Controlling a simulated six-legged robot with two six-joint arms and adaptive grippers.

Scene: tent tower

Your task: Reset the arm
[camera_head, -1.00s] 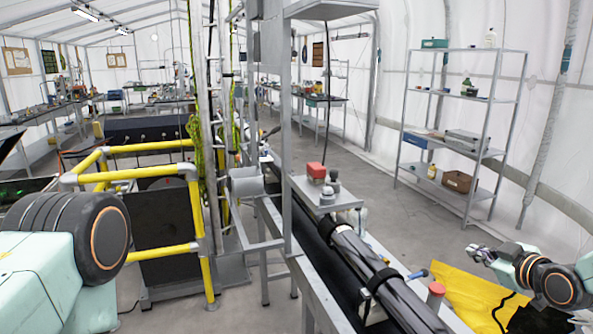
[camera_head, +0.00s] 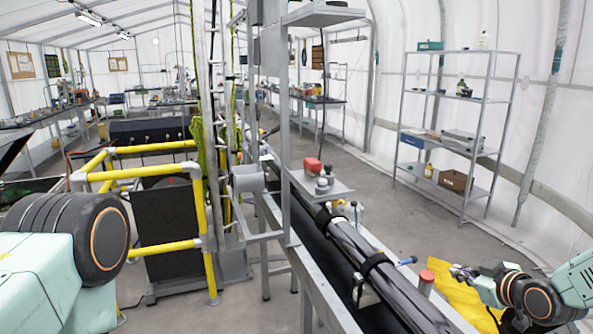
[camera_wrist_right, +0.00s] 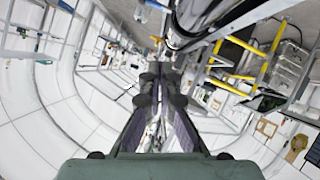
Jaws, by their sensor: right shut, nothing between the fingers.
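My right gripper (camera_head: 462,272) is at the lower right of the head view, over a yellow sheet on the floor. It is to the right of the long bench and touches nothing I can see. In the right wrist view its fingers (camera_wrist_right: 160,75) are together and empty. My right arm comes in from the right edge. A part of my left arm fills the lower left of the head view, but the left gripper does not show.
The bench carries a long dark tube (camera_head: 375,265) and a red-topped post (camera_head: 426,281). Yellow railings (camera_head: 150,147) stand at the left. A metal shelf (camera_head: 455,98) stands at the right. The grey floor between bench and shelf is clear.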

